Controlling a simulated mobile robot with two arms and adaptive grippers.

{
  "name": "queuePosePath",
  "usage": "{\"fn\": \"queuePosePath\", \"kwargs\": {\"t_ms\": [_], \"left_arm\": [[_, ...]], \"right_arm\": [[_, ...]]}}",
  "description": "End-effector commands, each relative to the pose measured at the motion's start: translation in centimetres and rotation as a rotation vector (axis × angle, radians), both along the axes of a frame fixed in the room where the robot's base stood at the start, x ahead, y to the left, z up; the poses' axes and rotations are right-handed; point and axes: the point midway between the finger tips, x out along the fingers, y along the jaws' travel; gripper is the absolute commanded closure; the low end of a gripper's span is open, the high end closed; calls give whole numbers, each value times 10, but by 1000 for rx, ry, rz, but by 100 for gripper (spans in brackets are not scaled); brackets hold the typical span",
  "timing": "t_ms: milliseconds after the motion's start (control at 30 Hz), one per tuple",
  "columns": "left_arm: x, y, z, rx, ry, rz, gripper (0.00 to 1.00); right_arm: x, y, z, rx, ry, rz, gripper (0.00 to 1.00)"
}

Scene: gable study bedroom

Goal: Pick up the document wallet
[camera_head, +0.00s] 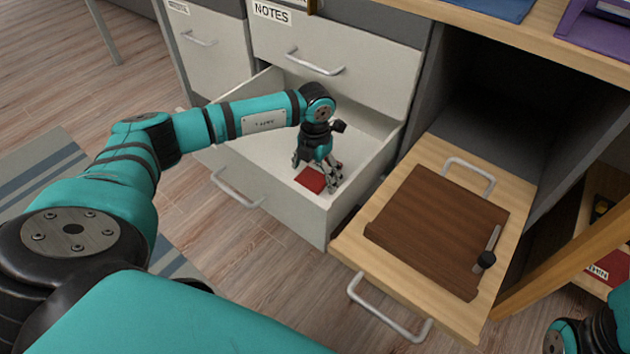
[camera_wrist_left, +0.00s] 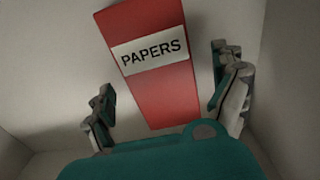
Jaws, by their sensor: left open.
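The document wallet (camera_head: 310,180) is a flat red item lying in the open white drawer (camera_head: 262,158). In the left wrist view the wallet (camera_wrist_left: 152,82) carries a white label reading PAPERS. My left gripper (camera_head: 317,178) reaches down into the drawer over the wallet, fingers open. In the left wrist view the left gripper's fingers (camera_wrist_left: 168,110) stand apart on either side of the wallet, with no grip on it. I cannot tell whether they touch it. My right gripper (camera_head: 585,338) shows only in part at the lower right corner.
A closed drawer labelled NOTES (camera_head: 325,55) sits above the open drawer. To the right, a pulled-out wooden board (camera_head: 350,238) holds a dark brown board (camera_head: 440,232) with a knob. A wooden desk top with a purple holder (camera_head: 595,35) is at the upper right.

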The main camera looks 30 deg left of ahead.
Motion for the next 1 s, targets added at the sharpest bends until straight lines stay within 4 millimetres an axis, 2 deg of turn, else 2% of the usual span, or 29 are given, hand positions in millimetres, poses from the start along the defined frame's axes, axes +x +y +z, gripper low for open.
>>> {"fn": "queuePosePath", "kwargs": {"t_ms": [200,700,900,1000], "left_arm": [[0,0,0,0,0,0,4],[0,0,0,0,0,0,69],[0,0,1,0,-1,0,70],[1,0,8,0,-2,0,70]], "right_arm": [[0,0,1,0,-1,0,40],[0,0,1,0,0,0,40],[0,0,1,0,0,0,40],[0,0,5,1,-3,1,40]]}}
